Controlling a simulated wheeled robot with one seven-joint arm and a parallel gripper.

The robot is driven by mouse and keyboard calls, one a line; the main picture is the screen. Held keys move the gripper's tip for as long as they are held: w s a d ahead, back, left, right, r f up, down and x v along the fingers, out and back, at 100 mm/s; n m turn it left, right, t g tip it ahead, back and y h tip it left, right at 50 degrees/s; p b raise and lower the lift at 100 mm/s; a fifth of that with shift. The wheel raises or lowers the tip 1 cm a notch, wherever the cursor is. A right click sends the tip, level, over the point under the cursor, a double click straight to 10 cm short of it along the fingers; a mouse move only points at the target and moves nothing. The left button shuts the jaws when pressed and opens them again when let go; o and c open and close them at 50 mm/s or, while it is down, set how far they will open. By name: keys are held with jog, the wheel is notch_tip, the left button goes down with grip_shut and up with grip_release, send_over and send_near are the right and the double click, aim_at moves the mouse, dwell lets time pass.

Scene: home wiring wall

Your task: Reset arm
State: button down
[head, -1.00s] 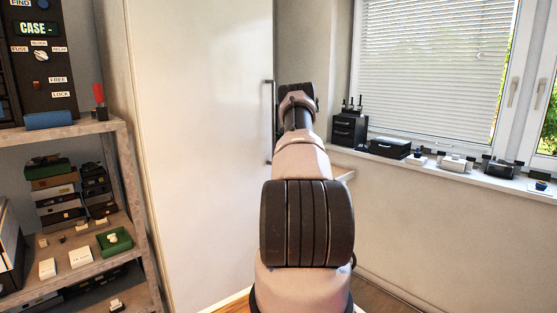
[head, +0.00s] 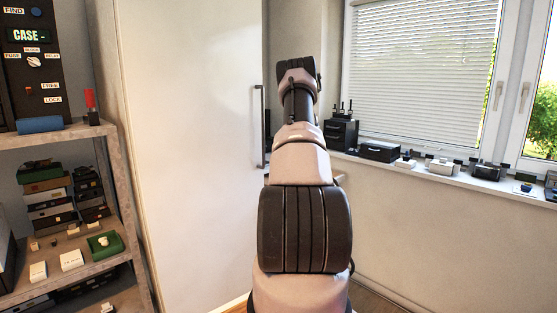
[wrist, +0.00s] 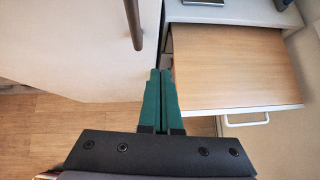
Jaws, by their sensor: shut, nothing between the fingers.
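My arm (head: 302,165) rises through the middle of the head view, in front of the tall white cabinet door; its far end hides my gripper there. In the wrist view my gripper (wrist: 160,72) has its two green fingers together, with nothing between them. The fingertips are above the floor, between the dark vertical door handle (wrist: 134,22) and a wooden surface (wrist: 228,62) with a white front and handle.
A shelf unit (head: 70,134) with small boxes and a labelled panel (head: 33,60) stands at the left. The white cabinet (head: 190,150) is close behind my arm. A windowsill (head: 440,172) at the right holds several dark and grey devices. Wooden floor (wrist: 60,130) shows below.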

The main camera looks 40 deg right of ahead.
jog(key=shift+s+r, duration=0.35)
jog(key=shift+r, duration=0.05)
